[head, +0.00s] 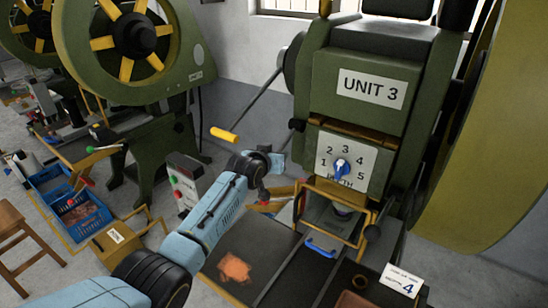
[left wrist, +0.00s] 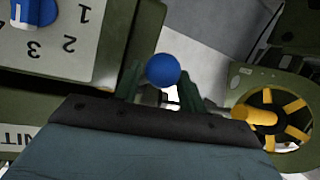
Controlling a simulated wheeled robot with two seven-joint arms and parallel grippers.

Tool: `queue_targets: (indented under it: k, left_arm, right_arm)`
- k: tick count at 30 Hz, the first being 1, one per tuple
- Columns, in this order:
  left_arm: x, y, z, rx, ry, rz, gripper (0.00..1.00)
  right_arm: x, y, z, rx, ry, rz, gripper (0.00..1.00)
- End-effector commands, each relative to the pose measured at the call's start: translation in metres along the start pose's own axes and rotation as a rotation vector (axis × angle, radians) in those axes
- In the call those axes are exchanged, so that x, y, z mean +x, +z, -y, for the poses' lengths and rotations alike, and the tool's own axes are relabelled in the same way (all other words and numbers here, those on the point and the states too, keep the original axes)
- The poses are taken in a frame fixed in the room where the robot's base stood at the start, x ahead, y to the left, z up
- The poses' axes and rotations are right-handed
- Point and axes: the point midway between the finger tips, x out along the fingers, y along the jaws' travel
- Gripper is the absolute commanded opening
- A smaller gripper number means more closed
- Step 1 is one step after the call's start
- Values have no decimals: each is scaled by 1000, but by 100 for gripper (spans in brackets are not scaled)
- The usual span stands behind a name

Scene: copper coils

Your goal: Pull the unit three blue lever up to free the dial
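The green unit three press (head: 375,92), labelled UNIT 3, stands in the right half of the head view. Its white dial plate (head: 332,146) carries numbers 1 to 5 and a blue dial knob (head: 341,167). The dial knob shows again in the left wrist view (left wrist: 36,11). My left gripper (head: 278,160) is left of the dial plate. In the left wrist view a blue ball (left wrist: 163,70), which looks like the lever's knob, sits between my fingertips; whether they press on it is unclear. The rest of the lever is hidden. My right gripper is out of view.
A long bar with a yellow handle (head: 224,134) sticks out left of the press. A yellow guard frame (head: 330,186) and a blue handle (head: 320,246) are below the dial. A white card (head: 402,280) reads 4. A blue crate (head: 82,216) stands at left.

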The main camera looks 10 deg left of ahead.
Motion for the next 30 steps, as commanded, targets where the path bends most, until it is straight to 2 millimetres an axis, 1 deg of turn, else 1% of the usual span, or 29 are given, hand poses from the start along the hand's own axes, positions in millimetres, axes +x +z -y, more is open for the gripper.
queue_targets:
  k: [5, 11, 20, 30]
  left_arm:
    - [-1, 2, 0, 0, 0, 5, 41]
    - [-12, 3, 0, -1, 0, 6, 41]
    - [-48, 3, 0, -1, 0, 5, 41]
    - [-95, 2, 0, 1, -1, 2, 41]
  right_arm:
    - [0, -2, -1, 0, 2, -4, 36]
    - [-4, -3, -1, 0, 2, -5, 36]
    - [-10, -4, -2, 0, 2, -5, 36]
    - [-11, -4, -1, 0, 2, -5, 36]
